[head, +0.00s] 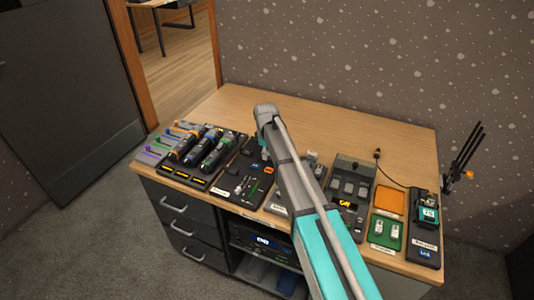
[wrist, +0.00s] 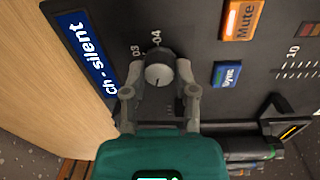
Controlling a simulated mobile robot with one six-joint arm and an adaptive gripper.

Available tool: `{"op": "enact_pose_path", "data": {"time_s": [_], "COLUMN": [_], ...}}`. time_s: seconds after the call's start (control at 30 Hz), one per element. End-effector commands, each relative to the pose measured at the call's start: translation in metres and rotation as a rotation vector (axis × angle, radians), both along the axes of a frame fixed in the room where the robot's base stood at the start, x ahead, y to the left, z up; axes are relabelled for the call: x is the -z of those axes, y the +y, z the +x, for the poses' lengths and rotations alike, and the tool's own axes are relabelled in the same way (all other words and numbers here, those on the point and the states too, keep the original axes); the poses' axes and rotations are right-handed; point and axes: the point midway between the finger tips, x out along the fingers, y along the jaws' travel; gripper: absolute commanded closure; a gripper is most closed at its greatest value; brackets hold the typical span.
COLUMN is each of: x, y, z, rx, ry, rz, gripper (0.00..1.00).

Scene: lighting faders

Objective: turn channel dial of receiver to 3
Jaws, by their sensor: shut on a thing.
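The receiver (wrist: 200,40) is a dark panel in the wrist view, and it also shows in the head view (head: 233,179), partly covered by my arm. Its channel dial (wrist: 158,73) is a round grey knob with a pale face. The printed numbers 03 and 04 stand just above the dial. A small dark mark shows on its face; I cannot tell surely which number it points to. My gripper (wrist: 159,84) is shut on the dial, one finger on each side. In the head view the dial and fingers are hidden behind my arm.
An orange Mute button (wrist: 243,19), a blue sync button (wrist: 227,74) and a blue "ch - silent" label (wrist: 84,58) are near the dial. The table's back (head: 330,125) is clear.

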Motion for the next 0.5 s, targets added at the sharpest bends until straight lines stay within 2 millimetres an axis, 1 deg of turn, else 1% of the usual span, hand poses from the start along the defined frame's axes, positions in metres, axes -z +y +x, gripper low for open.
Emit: {"op": "enact_pose_path", "data": {"time_s": [0.5], "x": [0.0], "y": [-0.0001], "z": [0.0023], "rx": [0.49], "ry": [-0.002], "rz": [0.0], "gripper": [1.0]}}
